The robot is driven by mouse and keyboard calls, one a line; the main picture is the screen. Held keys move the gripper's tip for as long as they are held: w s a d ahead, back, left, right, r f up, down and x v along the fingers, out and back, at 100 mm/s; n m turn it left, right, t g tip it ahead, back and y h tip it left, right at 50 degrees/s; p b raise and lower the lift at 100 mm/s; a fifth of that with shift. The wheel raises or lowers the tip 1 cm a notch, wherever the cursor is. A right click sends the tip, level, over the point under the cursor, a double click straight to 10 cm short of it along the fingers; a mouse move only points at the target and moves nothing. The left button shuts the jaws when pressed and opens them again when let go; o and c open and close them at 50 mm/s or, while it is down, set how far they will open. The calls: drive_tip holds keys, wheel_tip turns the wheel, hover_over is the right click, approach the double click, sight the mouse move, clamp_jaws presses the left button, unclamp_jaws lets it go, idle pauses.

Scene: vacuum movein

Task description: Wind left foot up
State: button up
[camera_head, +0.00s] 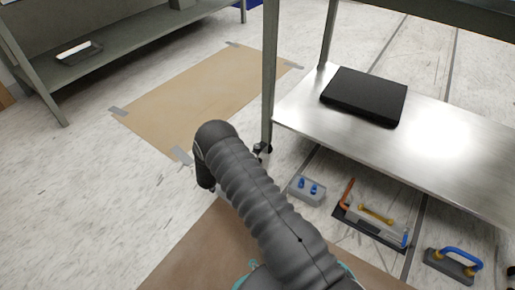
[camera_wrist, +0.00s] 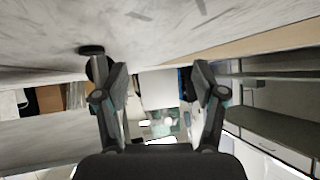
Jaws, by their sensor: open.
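A grey metal bench stands on the right in the head view, and a small dark foot (camera_head: 261,148) shows at the bottom of its near leg (camera_head: 268,85). My arm reaches up from the bottom and bends down left of that leg; my gripper's fingers cannot be made out there. In the wrist view my gripper (camera_wrist: 160,78) is open, with nothing clearly between its fingers. A dark round disc (camera_wrist: 90,49), seemingly a foot, shows beside the left finger, which partly hides what is around it. I cannot tell whether they touch.
The bench's lower shelf (camera_head: 450,135) carries a black flat box (camera_head: 365,95). Several tools lie on the floor below, including a blue-handled block (camera_head: 455,264) and a grey block with blue pegs (camera_head: 306,190). A taped brown sheet (camera_head: 190,95) lies behind my arm.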

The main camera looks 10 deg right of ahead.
drive_tip(key=d+h, duration=0.1)
drive_tip(key=w+d+r+m+h, duration=0.1)
drive_tip(key=shift+d+r+t, duration=0.1)
drive_tip(key=shift+d+t, duration=0.3)
drive_tip(key=s+d+r+m+h, duration=0.1)
drive_tip(key=d+r+m+h, duration=0.1)
drive_tip(key=d+r+h, duration=0.3)
drive_tip(key=s+d+r+m+h, duration=0.1)
drive_tip(key=r+m+h, duration=0.15)
drive_tip(key=r, duration=0.35)
drive_tip(key=b, duration=0.1)
approach(254, 149)
drive_tip(key=x, duration=0.5)
drive_tip(key=shift+n+g+h, duration=0.3)
drive_tip(key=shift+n+h, duration=0.05)
drive_tip(key=b+x, duration=0.1)
drive_tip(key=x, duration=0.6)
drive_tip(key=shift+w+r, duration=0.1)
drive_tip(key=shift+r, duration=0.1)
drive_tip(key=shift+c, duration=0.2)
drive_tip(key=c, duration=1.1)
